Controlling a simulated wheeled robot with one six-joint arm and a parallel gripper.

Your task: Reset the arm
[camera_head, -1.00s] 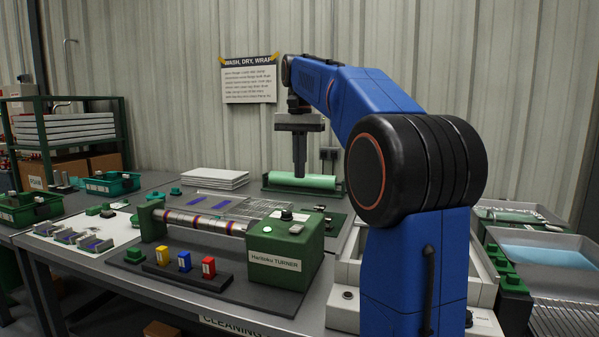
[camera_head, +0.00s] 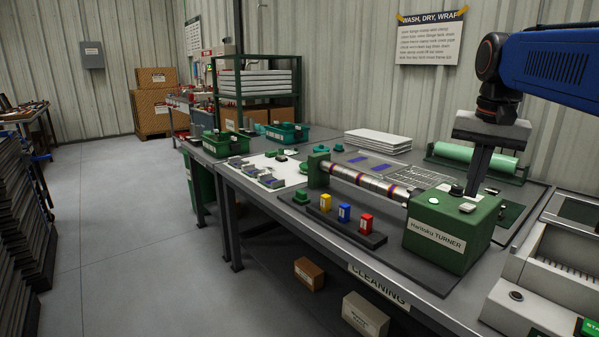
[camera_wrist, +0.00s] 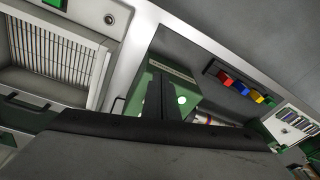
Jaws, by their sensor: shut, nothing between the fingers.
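My gripper (camera_head: 476,190) points straight down at the right of the head view, with its fingers together and nothing between them. In the wrist view the dark fingers (camera_wrist: 161,95) stand close together over the green housing (camera_wrist: 190,92). My blue arm reaches in from the right edge of the head view.
The turner's striped roller (camera_head: 365,184) runs left from the housing. Yellow, blue and red blocks (camera_head: 345,213) stand before it. A green roll (camera_head: 475,157) lies behind. A grey machine (camera_head: 545,275) is at right. Open floor (camera_head: 130,230) spreads left; dark stacked racks (camera_head: 15,220) stand at its edge.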

